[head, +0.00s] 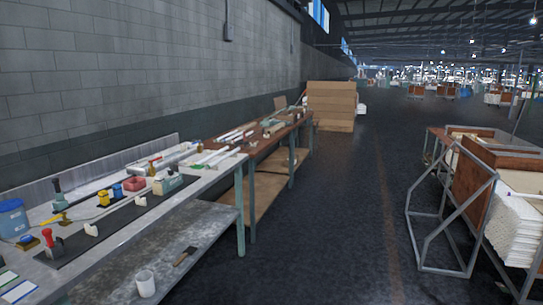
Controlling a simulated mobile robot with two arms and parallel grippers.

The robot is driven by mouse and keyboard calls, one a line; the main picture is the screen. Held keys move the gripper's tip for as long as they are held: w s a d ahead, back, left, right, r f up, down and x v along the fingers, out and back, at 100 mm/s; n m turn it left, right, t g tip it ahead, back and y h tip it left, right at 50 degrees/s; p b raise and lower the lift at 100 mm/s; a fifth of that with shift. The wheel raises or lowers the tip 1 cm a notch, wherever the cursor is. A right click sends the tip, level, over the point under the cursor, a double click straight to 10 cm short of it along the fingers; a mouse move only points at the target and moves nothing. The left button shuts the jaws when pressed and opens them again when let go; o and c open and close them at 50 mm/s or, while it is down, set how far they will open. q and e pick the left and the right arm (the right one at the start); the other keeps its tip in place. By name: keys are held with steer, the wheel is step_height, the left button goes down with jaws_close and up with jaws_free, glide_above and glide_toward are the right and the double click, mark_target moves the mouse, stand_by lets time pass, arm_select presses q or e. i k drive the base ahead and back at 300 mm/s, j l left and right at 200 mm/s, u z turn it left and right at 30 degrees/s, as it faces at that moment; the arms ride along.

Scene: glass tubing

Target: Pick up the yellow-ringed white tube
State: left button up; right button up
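Several white tubes (210,158) lie on the far end of the near workbench (222,172) at the left. More white tubes (236,134) lie on the brown bench behind it. They are too small for me to tell which one carries a yellow ring. Neither of my grippers is in view.
The near bench also holds a blue bucket (12,219), a red bowl (134,184) and several small tools. A white cup (146,283) stands on its lower shelf. Cardboard boxes (331,105) stand beyond the benches. A metal-framed cart (447,225) stands right; the dark floor between is clear.

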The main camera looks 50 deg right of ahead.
mark_target(206, 158)
steer(key=i+l+z, duration=0.25)
steer(key=z, duration=0.15)
steer(key=i+l+z, duration=0.2)
steer(key=z, duration=0.25)
steer(key=i+z, duration=0.6)
steer(key=i, duration=0.8)
